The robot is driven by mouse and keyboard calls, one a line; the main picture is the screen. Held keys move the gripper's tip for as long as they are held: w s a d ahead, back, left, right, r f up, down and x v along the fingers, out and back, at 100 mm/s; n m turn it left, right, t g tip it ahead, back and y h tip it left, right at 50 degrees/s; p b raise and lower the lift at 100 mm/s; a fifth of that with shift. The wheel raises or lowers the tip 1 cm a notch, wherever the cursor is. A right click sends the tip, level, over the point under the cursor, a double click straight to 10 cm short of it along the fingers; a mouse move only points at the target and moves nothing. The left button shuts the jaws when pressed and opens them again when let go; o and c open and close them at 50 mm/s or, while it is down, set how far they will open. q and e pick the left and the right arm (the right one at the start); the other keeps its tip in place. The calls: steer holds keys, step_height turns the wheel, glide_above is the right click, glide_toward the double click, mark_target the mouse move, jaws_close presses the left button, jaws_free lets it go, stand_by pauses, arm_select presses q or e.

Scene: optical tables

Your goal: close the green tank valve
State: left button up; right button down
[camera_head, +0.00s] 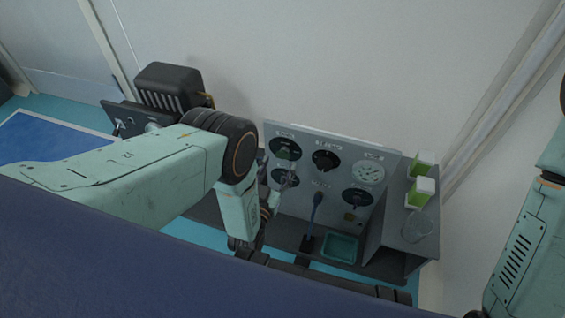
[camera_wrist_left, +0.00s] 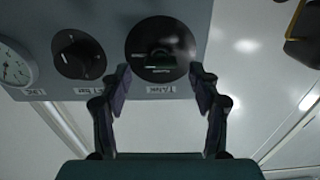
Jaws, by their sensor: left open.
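The green tank valve (camera_wrist_left: 160,52) is a round black dial with a dark green bar handle across its middle, on the grey panel. In the head view it looks to be the upper left dial (camera_head: 285,148). My left gripper (camera_wrist_left: 161,78) is open, its two fingertips apart on either side of the dial's lower part in the wrist view. The handle lies between and beyond the tips, and nothing is held. I cannot tell whether a tip touches the dial. My right gripper is out of view.
Beside the valve are a black knob (camera_wrist_left: 78,54) and a white gauge (camera_wrist_left: 14,68). The panel (camera_head: 335,135) also has lower dials and a blue cable (camera_head: 316,208). A green tray (camera_head: 341,247) lies below. Green-and-white boxes (camera_head: 420,192) stand right. A black device (camera_head: 170,85) stands left.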

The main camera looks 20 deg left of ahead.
mark_target(283, 155)
arm_select(q)
steer(key=w+b, duration=0.1)
steer(key=w, duration=0.2)
steer(key=c, duration=1.2)
steer(key=shift+o, duration=0.2)
